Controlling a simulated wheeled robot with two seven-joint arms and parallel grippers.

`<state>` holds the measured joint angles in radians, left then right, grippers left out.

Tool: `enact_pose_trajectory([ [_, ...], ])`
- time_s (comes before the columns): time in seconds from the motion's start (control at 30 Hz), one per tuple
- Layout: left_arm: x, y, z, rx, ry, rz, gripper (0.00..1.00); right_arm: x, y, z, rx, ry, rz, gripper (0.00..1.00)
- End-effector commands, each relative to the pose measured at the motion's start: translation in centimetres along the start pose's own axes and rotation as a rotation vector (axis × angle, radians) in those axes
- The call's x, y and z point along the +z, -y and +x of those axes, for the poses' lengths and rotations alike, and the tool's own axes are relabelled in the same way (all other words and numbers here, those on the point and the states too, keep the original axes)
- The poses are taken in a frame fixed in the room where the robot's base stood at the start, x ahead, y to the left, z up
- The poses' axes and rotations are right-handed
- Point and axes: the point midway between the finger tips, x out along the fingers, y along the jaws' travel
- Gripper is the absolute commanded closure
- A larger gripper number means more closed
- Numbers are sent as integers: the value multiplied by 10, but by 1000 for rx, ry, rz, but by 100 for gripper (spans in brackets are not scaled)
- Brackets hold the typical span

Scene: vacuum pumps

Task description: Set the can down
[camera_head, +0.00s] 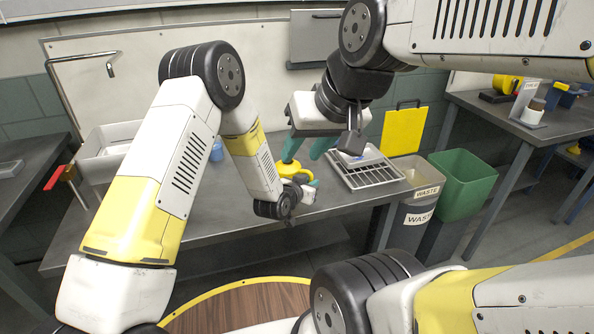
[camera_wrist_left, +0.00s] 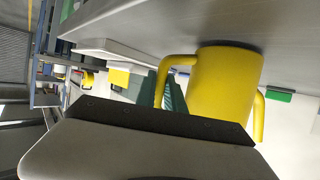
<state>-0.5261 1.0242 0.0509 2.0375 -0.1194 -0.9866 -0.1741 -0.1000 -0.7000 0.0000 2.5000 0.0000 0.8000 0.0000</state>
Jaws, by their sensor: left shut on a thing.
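The yellow can (camera_head: 289,169) is at the front part of the grey workbench, beside my lower gripper. It also shows large in the left wrist view (camera_wrist_left: 222,88), with a curved handle and a spout; that view is upside down. The can's base is at or very close to the bench top; I cannot tell whether it touches. My left gripper (camera_head: 309,182) is shut on the can, with its teal fingers (camera_wrist_left: 168,92) at the handle. My right gripper (camera_head: 306,147) hangs above the can, its teal fingers apart and empty.
A metal rack tray (camera_head: 373,177) lies right of the can on the workbench (camera_head: 225,222). A white basin (camera_head: 103,160) is at the left and a small blue item (camera_head: 217,150) behind my left forearm. Grey (camera_head: 416,190) and green (camera_head: 465,180) waste bins stand at the right.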

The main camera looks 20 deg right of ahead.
Motion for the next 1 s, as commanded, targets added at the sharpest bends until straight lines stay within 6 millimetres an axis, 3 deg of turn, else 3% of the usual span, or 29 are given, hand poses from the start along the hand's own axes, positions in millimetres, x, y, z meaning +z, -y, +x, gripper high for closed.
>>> enact_pose_trajectory([
  [0.53,5,0,2,0,-1,0,100,0,0,0,0,0,0,61],
  [0.57,5,0,2,0,-1,1,83,0,0,0,0,0,0,61],
  [0.67,5,0,2,0,-1,0,63,0,0,0,0,0,0,61],
  [1.0,5,0,2,0,1,0,61,0,0,0,0,0,0,61],
])
